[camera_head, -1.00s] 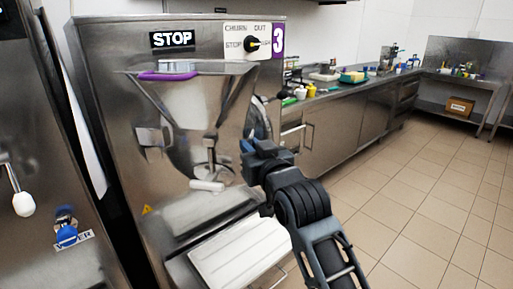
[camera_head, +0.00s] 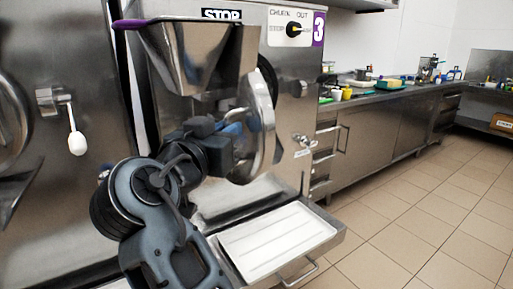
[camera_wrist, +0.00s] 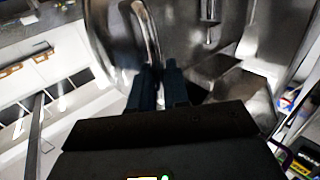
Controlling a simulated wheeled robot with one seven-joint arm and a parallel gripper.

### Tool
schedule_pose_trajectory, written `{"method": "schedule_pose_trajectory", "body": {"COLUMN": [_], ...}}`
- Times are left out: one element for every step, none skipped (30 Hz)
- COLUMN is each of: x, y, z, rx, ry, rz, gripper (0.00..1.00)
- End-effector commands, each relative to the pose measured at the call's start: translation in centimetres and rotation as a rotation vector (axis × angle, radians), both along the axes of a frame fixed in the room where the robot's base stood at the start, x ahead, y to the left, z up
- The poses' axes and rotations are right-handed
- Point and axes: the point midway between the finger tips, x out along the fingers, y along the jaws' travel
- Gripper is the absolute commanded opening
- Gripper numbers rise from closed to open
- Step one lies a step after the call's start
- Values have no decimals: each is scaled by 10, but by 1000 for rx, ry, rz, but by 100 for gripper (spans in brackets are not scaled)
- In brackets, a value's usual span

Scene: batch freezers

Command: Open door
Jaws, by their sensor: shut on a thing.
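The freezer door (camera_head: 258,125) is a round steel disc carrying a steel hopper (camera_head: 195,55) with a purple rim. It stands swung out from the machine front, seen nearly edge-on, with a dark gap behind it. My gripper (camera_head: 238,132) is at the door, partly hidden by its own wrist and arm. In the wrist view my gripper (camera_wrist: 160,70) has its dark fingers close together at the lower end of a curved metal handle (camera_wrist: 148,30) and is shut on it. The door's shiny face (camera_wrist: 108,35) lies around the handle. The exact finger contact is partly hidden.
A white drip tray (camera_head: 278,240) juts out below on a steel shelf. A second machine with a white-knobbed lever (camera_head: 76,140) stands close on the left. A steel counter (camera_head: 385,130) runs along the right. The tiled floor (camera_head: 400,230) at right is clear.

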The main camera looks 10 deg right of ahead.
Motion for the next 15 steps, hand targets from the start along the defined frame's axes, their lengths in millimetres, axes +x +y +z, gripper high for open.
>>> {"method": "schedule_pose_trajectory", "body": {"x": [2,1,0,0,0,-1,-1,-1,-1,-1,-1,-1,-1,-1,0], "y": [16,20,27,31,35,39,43,46,49,51,53,56,57,59,60], "z": [-2,-2,-1,-1,0,0,0,0,1,1,1,2,2,2,2], "rx": [-3,-5,-5,-6,-5,-4,-5,-4,-4,-4,-4,-3,-2,-3,-3], "ry": [-6,-5,-5,-5,-5,-4,-4,-3,-3,-2,-2,-3,-2,-1,-1], "rz": [-13,-32,-55,-71,-87,-107,-119,-132,-147,-157,-167,-178,-185,-191,-197], "gripper": [0,0,0,0,0,0,0,0,0,0,0,0,0,0,0]}}
